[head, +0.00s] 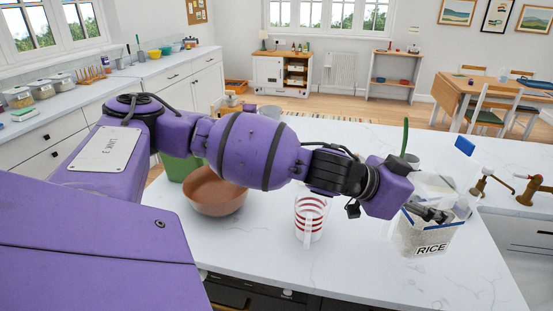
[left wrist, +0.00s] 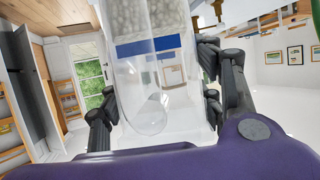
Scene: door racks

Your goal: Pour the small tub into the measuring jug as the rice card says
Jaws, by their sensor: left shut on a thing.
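A clear tub labelled RICE (head: 425,236), with a blue rim and pale grains inside, is upright at the right of the counter. I cannot tell if its base touches the counter. My left gripper (head: 432,212) is shut on its upper part. In the left wrist view the fingers stand either side of the tub's clear wall (left wrist: 148,110), and grains show past the blue band. The clear measuring jug (head: 310,214) with red bands stands on the counter left of the tub, below my left wrist, and looks empty. I see no readable rice card. My right gripper is not in view.
A brown bowl (head: 213,196) and a green container (head: 178,168) stand left of the jug, partly behind my arm. A pot with a green handle (head: 405,136) is behind the tub. Brass taps (head: 491,184) are at the right. The counter's front right (head: 440,285) is clear.

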